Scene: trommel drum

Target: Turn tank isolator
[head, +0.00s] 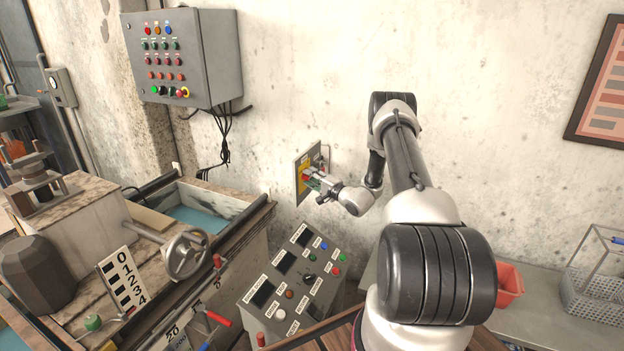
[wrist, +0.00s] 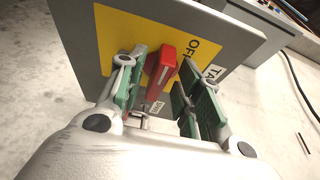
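The tank isolator is a grey plate (head: 299,190) on the wall with a yellow panel (wrist: 118,38) and a red handle (wrist: 162,66). The yellow panel carries an "OFF" mark, and a partly hidden label beginning "TA" shows beside it. My gripper (wrist: 161,76) reaches up to the plate. Its green-padded fingers stand on either side of the red handle, with a visible gap at least on the right. In the head view my gripper (head: 315,181) covers part of the isolator, and contact is too small to make out.
A sloped control console (head: 285,290) stands below the isolator. A grey button cabinet (head: 185,60) hangs on the wall at upper left, with cables below. A water tank (head: 200,213) and a handwheel (head: 187,254) are at left.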

